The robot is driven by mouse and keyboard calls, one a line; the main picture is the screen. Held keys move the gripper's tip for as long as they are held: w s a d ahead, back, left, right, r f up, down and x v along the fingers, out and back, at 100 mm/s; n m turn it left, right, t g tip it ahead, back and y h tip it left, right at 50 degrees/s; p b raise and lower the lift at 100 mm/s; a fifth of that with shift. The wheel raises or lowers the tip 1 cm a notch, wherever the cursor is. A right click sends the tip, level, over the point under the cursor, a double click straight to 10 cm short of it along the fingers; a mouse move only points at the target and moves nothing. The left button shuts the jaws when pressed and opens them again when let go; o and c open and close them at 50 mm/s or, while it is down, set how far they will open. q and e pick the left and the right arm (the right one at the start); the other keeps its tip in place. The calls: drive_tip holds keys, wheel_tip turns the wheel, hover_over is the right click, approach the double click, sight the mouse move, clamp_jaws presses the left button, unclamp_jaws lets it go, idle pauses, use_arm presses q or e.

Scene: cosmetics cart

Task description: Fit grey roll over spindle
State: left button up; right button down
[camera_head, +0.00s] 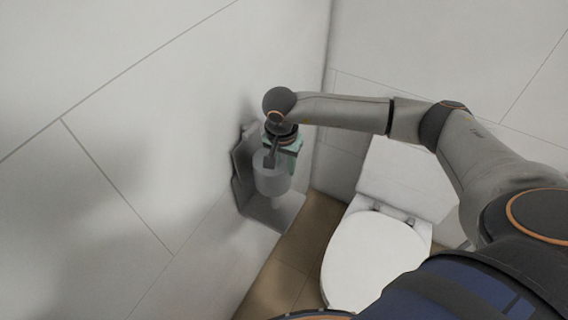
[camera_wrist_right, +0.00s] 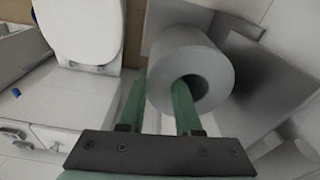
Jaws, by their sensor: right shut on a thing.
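The grey roll (camera_head: 271,181) hangs at the wall holder in the head view. In the right wrist view the roll (camera_wrist_right: 188,62) shows its open core facing me. My right gripper (camera_head: 276,157) is shut on the roll's wall from above, one green finger inside the core and the other outside, as the wrist view (camera_wrist_right: 160,90) shows. A pale post that looks like the spindle (camera_head: 279,203) shows just below the roll, above the holder's grey base plate (camera_head: 284,217). I cannot tell whether the roll touches or surrounds it. My left gripper is not in view.
The holder's back plate (camera_head: 242,165) is against the left wall, close behind the roll. A white toilet (camera_head: 372,256) stands to the right, with brown floor (camera_head: 285,267) between. A pale round object (camera_wrist_right: 292,160) shows at the wrist view's lower right.

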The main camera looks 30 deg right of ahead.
idle(0.3)
drive_tip(key=shift+f+b, duration=0.1)
drive_tip(key=shift+b, duration=0.25)
drive_tip(key=shift+f+b, duration=4)
drive_tip(key=shift+f, duration=0.4)
drive_tip(key=shift+f, duration=0.25)
drive_tip(key=shift+s+f+b, duration=0.15)
drive_tip(key=shift+f+b, duration=1.1)
drive_tip(key=shift+b, duration=0.3)
drive_tip(key=c, duration=0.5)
unclamp_jaws()
